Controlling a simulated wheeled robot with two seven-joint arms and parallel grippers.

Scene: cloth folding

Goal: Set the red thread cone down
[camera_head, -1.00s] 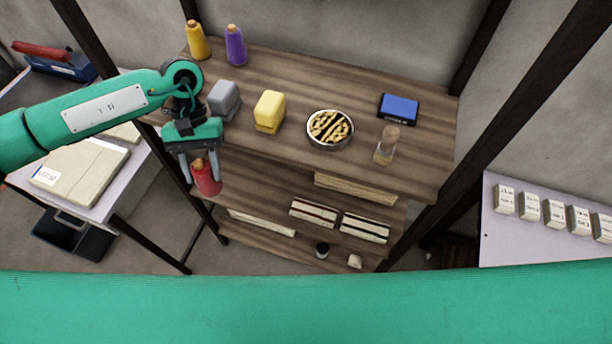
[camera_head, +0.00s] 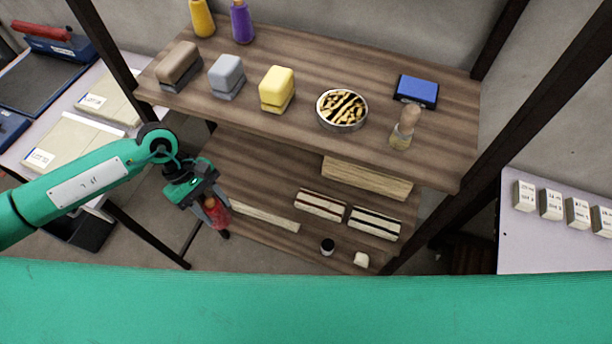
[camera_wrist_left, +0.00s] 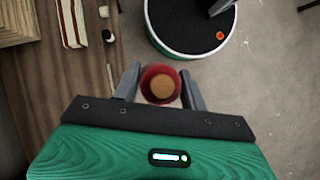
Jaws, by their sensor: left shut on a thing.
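The red thread cone (camera_head: 216,213) has a tan tip and is held in my left gripper (camera_head: 208,208). In the head view it hangs in front of the shelf's left side, near the lower board's left edge. In the left wrist view the cone (camera_wrist_left: 160,84) shows end-on between the two fingers of my left gripper (camera_wrist_left: 159,88), which are shut on it. In that view it is beside the wooden shelf board, over open floor, with a dark round base beyond it. My right gripper is not in view.
The shelf's top board (camera_head: 320,75) holds yellow (camera_head: 202,18) and purple (camera_head: 243,22) thread cones, several blocks, a round tin (camera_head: 342,110), a brush (camera_head: 404,128) and a blue box (camera_head: 416,90). The lower board (camera_head: 265,180) has free room at its left. Tables stand on both sides.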

